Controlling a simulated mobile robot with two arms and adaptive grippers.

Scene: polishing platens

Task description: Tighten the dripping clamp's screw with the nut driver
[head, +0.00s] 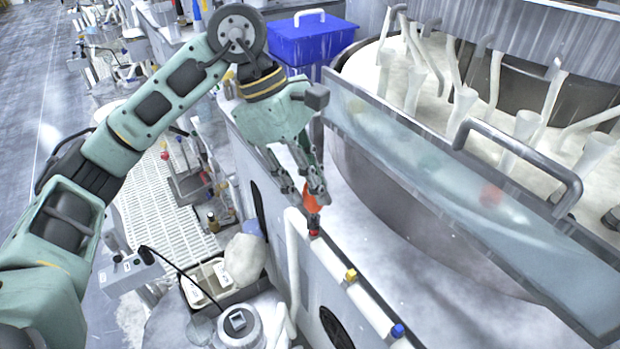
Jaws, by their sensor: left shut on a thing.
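My left gripper (313,186) is shut on the nut driver (312,204) and points it downward. The driver's orange part shows below the fingertips; the rest is mostly hidden by the fingers. Its lower end is right above or on the red clamp (314,233) on the white pipe; I cannot tell whether it touches the screw. A yellow clamp (351,275) and a blue clamp (397,331) sit farther along the same pipe (371,308). No drip is clear to see at any clamp. My right gripper is out of view.
A clear splash guard (420,160) with a grey handle (530,160) stands close right of the gripper, before the large round tank (365,185). A blue bin (312,42) is behind. A white grated shelf (150,200) with bottles and a lidded jug (238,325) are at left.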

